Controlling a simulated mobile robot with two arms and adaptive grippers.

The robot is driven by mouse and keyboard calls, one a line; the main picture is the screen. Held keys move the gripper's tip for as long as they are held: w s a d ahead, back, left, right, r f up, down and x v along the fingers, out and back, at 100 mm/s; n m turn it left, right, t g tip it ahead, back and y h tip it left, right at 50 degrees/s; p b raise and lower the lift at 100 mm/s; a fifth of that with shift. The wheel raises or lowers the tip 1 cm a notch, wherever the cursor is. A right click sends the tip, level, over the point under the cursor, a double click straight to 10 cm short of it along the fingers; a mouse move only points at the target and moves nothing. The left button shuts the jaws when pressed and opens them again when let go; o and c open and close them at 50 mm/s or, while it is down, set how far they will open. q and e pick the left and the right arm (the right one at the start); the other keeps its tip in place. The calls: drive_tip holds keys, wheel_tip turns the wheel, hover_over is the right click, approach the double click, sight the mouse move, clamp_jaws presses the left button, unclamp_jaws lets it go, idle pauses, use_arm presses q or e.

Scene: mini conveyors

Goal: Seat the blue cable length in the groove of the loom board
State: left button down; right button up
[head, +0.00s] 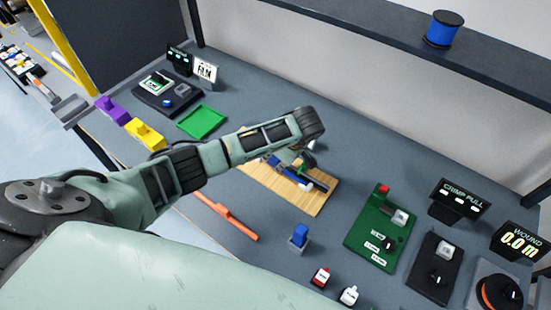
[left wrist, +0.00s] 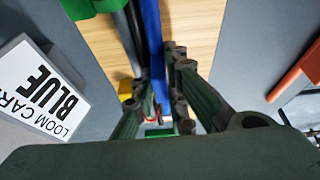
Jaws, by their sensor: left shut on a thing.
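The loom board (head: 314,208) is a pale wooden board lying on the bench in the head view; it also fills the middle of the left wrist view (left wrist: 196,30). The blue cable length (left wrist: 152,35) is a straight blue strip over the board, beside a dark grey strip (left wrist: 125,40). In the head view a blue length shows across the board, partly hidden by my arm. My left gripper (left wrist: 156,108) is shut on the blue cable length, above or at the board. Whether the cable touches the groove cannot be told. My right gripper is not in view.
A loom card reading BLUE (left wrist: 40,90) stands beside the board. An orange bar (head: 226,215) lies to the left, and a green tray (head: 202,122) behind it. A green test board (head: 370,235) and a crimp pull display (head: 458,200) stand to the right.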

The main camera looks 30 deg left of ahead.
use_arm(q)
drive_tip(key=shift+f, duration=0.15)
drive_tip(key=c, duration=1.8)
unclamp_jaws()
drive_tip(key=shift+o, duration=0.2)
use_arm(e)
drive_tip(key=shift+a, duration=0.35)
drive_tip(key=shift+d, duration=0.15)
use_arm(q)
drive_tip(key=shift+d+r, duration=0.15)
drive_tip(key=shift+r, duration=0.2)
drive_tip(key=v, duration=1.1)
drive_tip(key=shift+r, duration=0.3)
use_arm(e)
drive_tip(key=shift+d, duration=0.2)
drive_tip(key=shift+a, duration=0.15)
